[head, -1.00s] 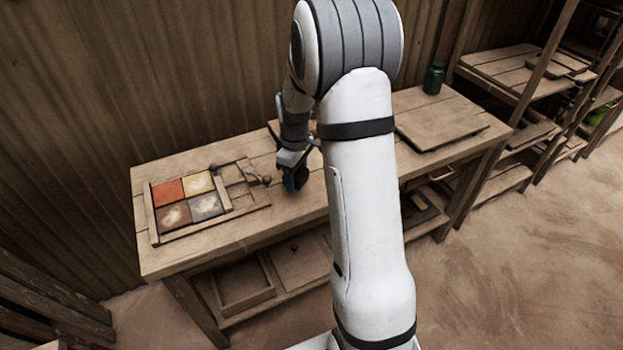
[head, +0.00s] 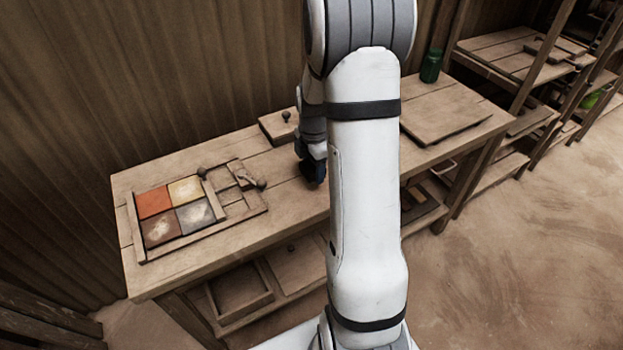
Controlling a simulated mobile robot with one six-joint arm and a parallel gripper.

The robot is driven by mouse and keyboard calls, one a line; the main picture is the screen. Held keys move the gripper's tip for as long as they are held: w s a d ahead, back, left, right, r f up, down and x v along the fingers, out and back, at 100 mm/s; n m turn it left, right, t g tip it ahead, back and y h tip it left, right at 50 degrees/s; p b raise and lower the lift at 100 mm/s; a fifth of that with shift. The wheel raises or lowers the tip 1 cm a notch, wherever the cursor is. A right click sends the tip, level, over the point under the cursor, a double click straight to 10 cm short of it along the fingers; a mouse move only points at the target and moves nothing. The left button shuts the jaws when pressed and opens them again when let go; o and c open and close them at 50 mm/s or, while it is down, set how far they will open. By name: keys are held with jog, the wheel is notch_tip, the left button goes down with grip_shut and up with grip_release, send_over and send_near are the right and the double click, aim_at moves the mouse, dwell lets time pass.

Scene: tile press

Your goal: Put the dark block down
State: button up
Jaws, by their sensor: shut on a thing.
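My gripper (head: 313,178) is in the head view, low over the middle of the bench, partly hidden behind my own arm. It is shut on the dark block (head: 314,172), which shows only as a small dark bluish shape at the fingertips. I cannot tell whether the block touches the bench top. The wooden bench (head: 285,215) runs across the view. To the left of my gripper lies the wooden press frame (head: 203,238), with orange, yellow, brown and grey tiles (head: 175,212) set in a square.
A wooden block with a knob (head: 279,126) sits at the bench's back edge. A flat board (head: 445,115) and a green jar (head: 431,66) are to the right. Bare bench shows between the press frame and my gripper. Shelves (head: 520,48) stand further right.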

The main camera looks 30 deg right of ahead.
aim_at(314, 186)
jog(key=shift+d+f, duration=0.15)
jog(key=shift+f, duration=2.1)
jog(key=shift+s, duration=0.1)
